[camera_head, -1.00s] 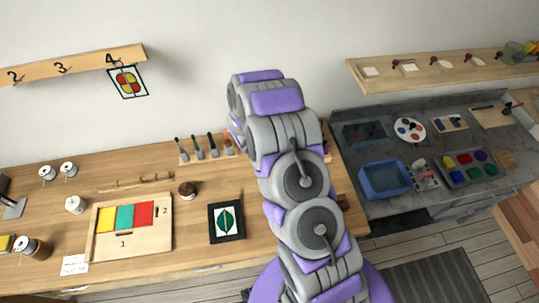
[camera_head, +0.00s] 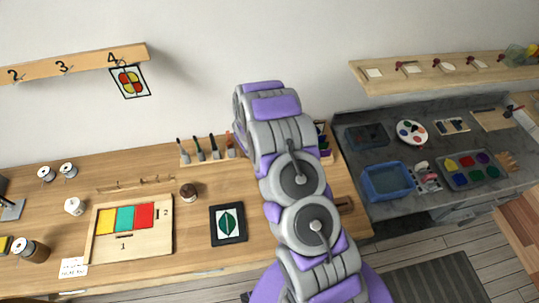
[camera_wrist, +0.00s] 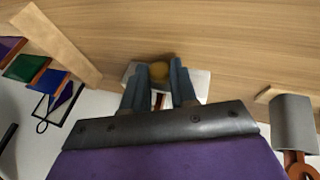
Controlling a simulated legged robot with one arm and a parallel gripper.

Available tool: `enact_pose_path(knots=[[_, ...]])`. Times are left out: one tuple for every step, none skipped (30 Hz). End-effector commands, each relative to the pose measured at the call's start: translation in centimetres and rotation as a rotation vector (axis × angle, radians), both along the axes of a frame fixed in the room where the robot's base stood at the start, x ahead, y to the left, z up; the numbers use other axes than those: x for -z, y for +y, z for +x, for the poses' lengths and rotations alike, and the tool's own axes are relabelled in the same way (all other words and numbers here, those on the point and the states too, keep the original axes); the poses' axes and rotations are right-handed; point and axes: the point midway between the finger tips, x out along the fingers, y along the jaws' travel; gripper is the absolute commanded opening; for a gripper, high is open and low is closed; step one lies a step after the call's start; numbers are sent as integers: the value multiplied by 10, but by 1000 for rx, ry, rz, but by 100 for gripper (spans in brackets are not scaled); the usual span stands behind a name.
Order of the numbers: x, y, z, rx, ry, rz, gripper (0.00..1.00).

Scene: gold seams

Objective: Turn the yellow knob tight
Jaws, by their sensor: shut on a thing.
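The yellow knob (camera_wrist: 158,69) shows in the wrist view at the upper middle, between the tips of my two dark blue-grey fingers. My gripper (camera_wrist: 159,82) is shut on it, one finger on each side. A pale plate or block (camera_wrist: 200,84) lies behind the fingers, and the fingers cover part of it. In the head view my arm hides both the knob and the gripper, so how tight the knob sits cannot be told.
In the wrist view, a wooden strip (camera_wrist: 58,45) and coloured pieces (camera_wrist: 27,68) lie left; a grey cylindrical tool (camera_wrist: 293,122) is right. In the head view, the wooden bench (camera_head: 268,245) holds a tray of coloured panels (camera_head: 103,247) and a framed leaf picture (camera_head: 242,237).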

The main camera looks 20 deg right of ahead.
Motion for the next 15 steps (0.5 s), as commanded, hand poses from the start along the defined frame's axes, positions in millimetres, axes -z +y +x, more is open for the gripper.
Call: enact_pose_path(knots=[[-1,1,0,-1,0,2,5],[-1,1,0,-1,-1,2,2],[-1,1,0,-1,0,3,0],[-1,1,0,-2,0,3,0],[-1,1,0,-2,0,3,0],[-1,1,0,-2,0,3,0],[-1,1,0,-2,0,3,0],[0,1,-1,-3,0,4,0],[0,1,0,-3,0,4,0],[0,1,0,-2,1,5,0],[0,1,0,-2,1,5,0],[0,1,-1,-2,1,7,0],[0,1,-1,-2,1,9,0],[0,0,-1,-1,0,13,0],[0,0,-1,-1,-1,20,0]])
